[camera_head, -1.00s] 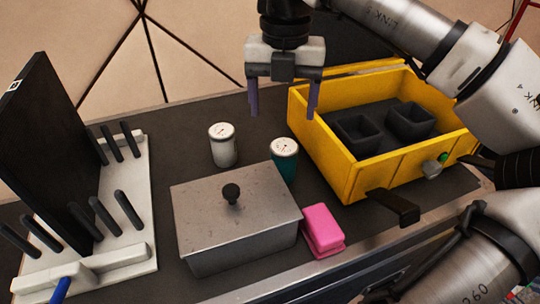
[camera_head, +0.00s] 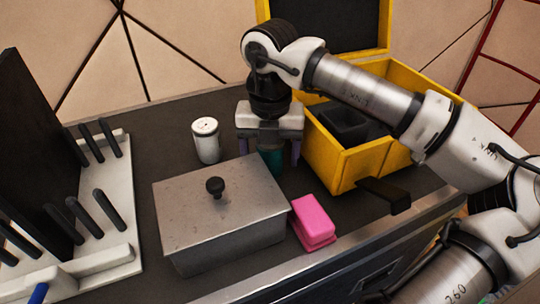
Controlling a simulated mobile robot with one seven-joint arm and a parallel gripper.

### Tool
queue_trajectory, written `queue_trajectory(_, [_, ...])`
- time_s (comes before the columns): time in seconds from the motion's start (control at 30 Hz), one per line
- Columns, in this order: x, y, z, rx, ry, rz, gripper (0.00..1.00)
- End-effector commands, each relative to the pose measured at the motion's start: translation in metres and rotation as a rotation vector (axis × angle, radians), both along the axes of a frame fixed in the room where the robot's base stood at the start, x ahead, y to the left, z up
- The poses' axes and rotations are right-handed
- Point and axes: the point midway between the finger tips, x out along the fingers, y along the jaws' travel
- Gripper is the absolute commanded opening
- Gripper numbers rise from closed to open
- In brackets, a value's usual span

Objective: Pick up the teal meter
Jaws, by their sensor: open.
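The teal meter (camera_head: 272,160) stands upright on the dark tabletop, just behind the right back corner of the metal box. Its pale round top is hidden by my gripper. My gripper (camera_head: 270,158) is open and points down over it. One finger shows on each side of the teal body, the right one near the yellow case. I cannot tell whether the fingers touch the meter.
A white meter (camera_head: 206,141) stands to the left. A lidded metal box (camera_head: 222,215) is in front, with a pink block (camera_head: 313,222) beside it. The yellow case (camera_head: 345,165) is close on the right. A white rack with black pegs (camera_head: 118,225) stands at far left.

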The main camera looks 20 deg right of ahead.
Motion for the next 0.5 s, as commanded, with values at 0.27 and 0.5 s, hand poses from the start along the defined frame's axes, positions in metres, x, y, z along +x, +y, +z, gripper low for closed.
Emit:
queue_trajectory(0.27, [0.0001,0.0002,-0.0054,-0.001,0.0,0.0,0.72])
queue_trajectory(0.5, [0.0001,0.0002,-0.0052,-0.001,0.0,0.0,0.41])
